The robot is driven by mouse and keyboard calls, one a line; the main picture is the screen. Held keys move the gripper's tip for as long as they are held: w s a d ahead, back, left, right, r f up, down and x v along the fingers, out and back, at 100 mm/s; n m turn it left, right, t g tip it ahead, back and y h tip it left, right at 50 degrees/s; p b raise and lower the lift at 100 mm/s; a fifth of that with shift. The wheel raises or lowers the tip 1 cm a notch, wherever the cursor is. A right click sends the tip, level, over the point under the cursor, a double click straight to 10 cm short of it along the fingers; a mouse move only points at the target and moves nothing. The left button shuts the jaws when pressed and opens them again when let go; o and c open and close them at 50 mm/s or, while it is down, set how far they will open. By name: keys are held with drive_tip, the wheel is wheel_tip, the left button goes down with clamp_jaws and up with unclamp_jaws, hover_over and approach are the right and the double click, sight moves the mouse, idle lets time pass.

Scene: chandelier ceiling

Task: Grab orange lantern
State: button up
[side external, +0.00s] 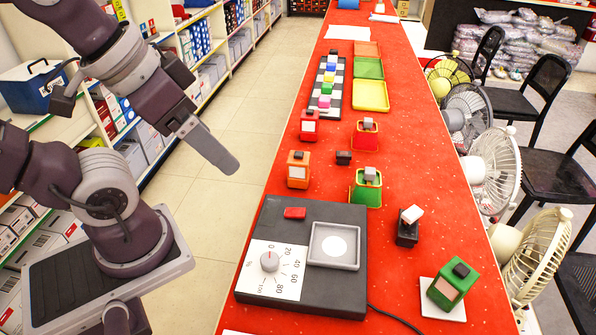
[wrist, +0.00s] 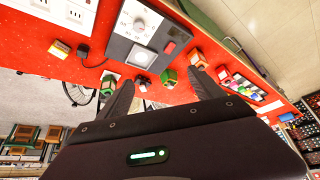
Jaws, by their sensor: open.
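The orange lantern (side external: 298,169) is a small orange block with a pale front panel and a dark grey top. It stands upright on the red table (side external: 425,210), behind the black control box. It also shows in the wrist view (wrist: 197,60), just past the right finger's tip. My gripper (side external: 224,158) is in the air left of the table, apart from the lantern, with its fingers pointing down and right. The wrist view shows the gripper (wrist: 162,84) open and empty, its two fingers spread wide.
The control box (side external: 272,225) with dial and tray is in front of the lantern. Red lanterns (side external: 309,125) (side external: 365,137), a green holder (side external: 367,189) and a small dark block (side external: 344,158) stand nearby. Fans (side external: 494,170) line the right edge. Shelves (side external: 205,40) are at left.

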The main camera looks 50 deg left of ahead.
wheel_tip(320, 180, up, 5)
drive_tip(key=n+t+h, duration=0.4)
drive_tip(key=n+h, duration=0.6)
drive_tip(key=n, duration=1.6)
hover_over(299, 172)
drive_tip(key=s+a, duration=0.4)
drive_tip(key=a, duration=0.1)
drive_tip(key=shift+n+t, duration=0.4)
drive_tip(key=shift+n, duration=0.1)
drive_tip(key=f, duration=1)
drive_tip(key=a+f, duration=0.1)
drive_tip(key=f, duration=1)
drive_tip(key=a+f, duration=0.1)
drive_tip(key=f, duration=1)
drive_tip(key=shift+w+a+f, duration=0.1)
drive_tip(key=shift+w+f, duration=0.15)
drive_tip(key=shift+w, duration=0.15)
drive_tip(key=x, duration=0.7)
drive_tip(key=shift+d+f, duration=0.1)
drive_tip(key=shift+d, duration=0.2)
clamp_jaws()
